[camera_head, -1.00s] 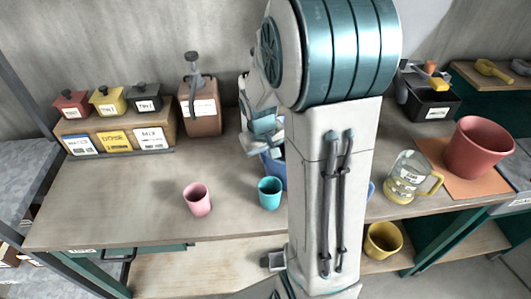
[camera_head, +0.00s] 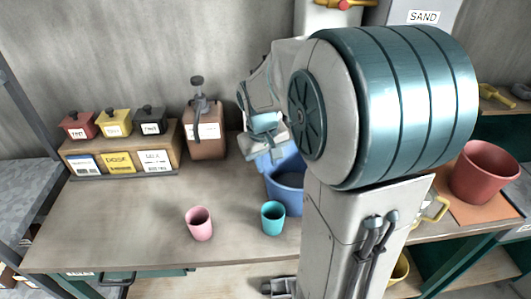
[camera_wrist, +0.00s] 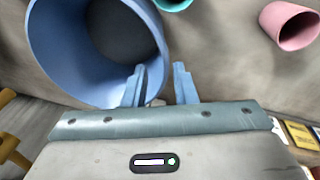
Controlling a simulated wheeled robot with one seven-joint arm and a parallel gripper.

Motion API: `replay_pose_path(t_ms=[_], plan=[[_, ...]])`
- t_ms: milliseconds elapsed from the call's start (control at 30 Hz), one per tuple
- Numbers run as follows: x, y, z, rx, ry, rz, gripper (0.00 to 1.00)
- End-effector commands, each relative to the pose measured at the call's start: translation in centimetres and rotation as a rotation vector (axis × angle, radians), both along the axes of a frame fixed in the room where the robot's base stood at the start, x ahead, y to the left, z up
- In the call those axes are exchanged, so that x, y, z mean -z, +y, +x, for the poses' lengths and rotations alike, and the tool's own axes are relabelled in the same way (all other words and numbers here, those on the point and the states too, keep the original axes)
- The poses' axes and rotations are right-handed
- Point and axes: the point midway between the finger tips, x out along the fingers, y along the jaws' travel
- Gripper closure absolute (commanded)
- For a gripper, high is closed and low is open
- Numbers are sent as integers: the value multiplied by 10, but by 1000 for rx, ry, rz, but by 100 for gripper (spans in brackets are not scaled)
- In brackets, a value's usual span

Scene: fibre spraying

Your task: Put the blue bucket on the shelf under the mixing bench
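The blue bucket (camera_head: 287,185) stands on the mixing bench (camera_head: 120,225), partly hidden by my arm in the head view. In the wrist view the bucket (camera_wrist: 60,50) fills the upper left, its mouth facing the camera. My gripper (camera_wrist: 160,84) is at the bucket's near rim, fingers apart, one over the bucket's mouth and one outside the wall. A gap shows between the fingers and the wall. In the head view my gripper (camera_head: 264,135) is above the bucket's back left side. The lower shelf (camera_head: 205,286) shows as a strip below the bench's front edge.
A pink cup (camera_head: 200,224) and a teal cup (camera_head: 273,218) stand left of the bucket. Tint boxes (camera_head: 115,123) and a brown pump jug (camera_head: 205,130) line the back. A red pot (camera_head: 484,172) stands at right. The bench's front left is clear.

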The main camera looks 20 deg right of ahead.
Motion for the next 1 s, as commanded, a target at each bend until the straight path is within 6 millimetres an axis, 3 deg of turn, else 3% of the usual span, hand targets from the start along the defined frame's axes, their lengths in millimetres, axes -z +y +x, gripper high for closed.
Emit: replay_pose_path(t_ms=[200,433,800,1000], plan=[[-31,4,-3,-1,-1,0,75],[-44,14,-19,-4,-22,10,75],[-50,59,-106,-16,-143,84,75],[-43,72,-138,-20,-187,115,75]])
